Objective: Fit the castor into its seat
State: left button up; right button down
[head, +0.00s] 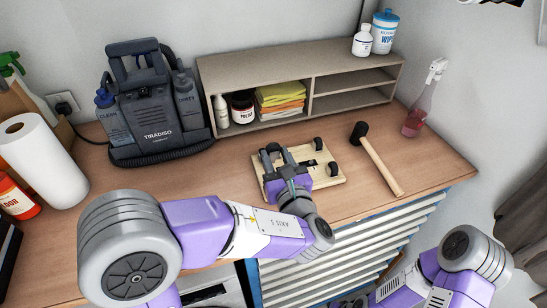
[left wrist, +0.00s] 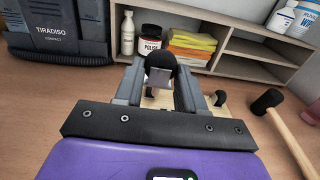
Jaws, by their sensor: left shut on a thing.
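My left gripper (head: 279,158) is over the left part of a pale wooden board (head: 323,178) lying on the bench. The wheel points up. The castor's lower end and its seat are hidden by the gripper, so I cannot tell if they touch. Other black castors stand on the board, at its far edge (head: 317,143) and its right side (head: 332,168). My right gripper is out of view.
A mallet (head: 378,161) lies right of the board. Behind stands a shelf (head: 309,91) holding a jar and folded cloths. A dark TIRADISO machine (head: 155,115) stands back left, a spray bottle (head: 420,107) at right. Bare bench (head: 225,170) lies left of the board.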

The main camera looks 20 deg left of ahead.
pick_arm(q)
jog(key=shift+f+b, duration=2.35)
jog(key=shift+f, duration=0.55)
jog(key=shift+f+b, duration=0.8)
jog(key=shift+f, duration=0.4)
jog(key=o, duration=1.2)
jog(key=shift+s+d, duration=0.1)
jog(key=shift+s, duration=0.05)
jog(key=v, duration=0.6)
jog(key=shift+p, duration=0.3)
jog(key=shift+s+d, duration=0.35)
jog(key=shift+s, duration=0.2)
